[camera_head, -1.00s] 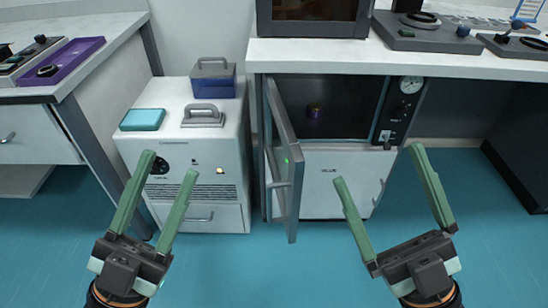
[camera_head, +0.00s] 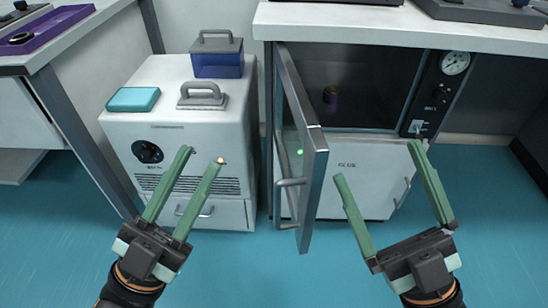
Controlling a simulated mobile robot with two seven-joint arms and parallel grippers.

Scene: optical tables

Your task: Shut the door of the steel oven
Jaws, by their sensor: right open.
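The steel oven stands under the white bench, with its dark chamber (camera_head: 365,85) open to view. Its steel-framed door (camera_head: 313,165) is hinged on the left and swung out toward me, with a bar handle (camera_head: 289,182) on its left face. A small dark round object (camera_head: 331,96) is inside the chamber. My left gripper (camera_head: 202,156) is open and empty, left of the door and in front of the white cabinet. My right gripper (camera_head: 376,160) is open and empty, right of the door and in front of the oven's lower panel. Neither gripper touches the door.
A white cabinet (camera_head: 170,119) stands left of the oven, bearing a blue box (camera_head: 218,65), a grey handled lid (camera_head: 203,96) and a teal block (camera_head: 133,100). A gauge (camera_head: 455,62) is on the oven's right panel. The blue floor (camera_head: 494,230) is clear at right.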

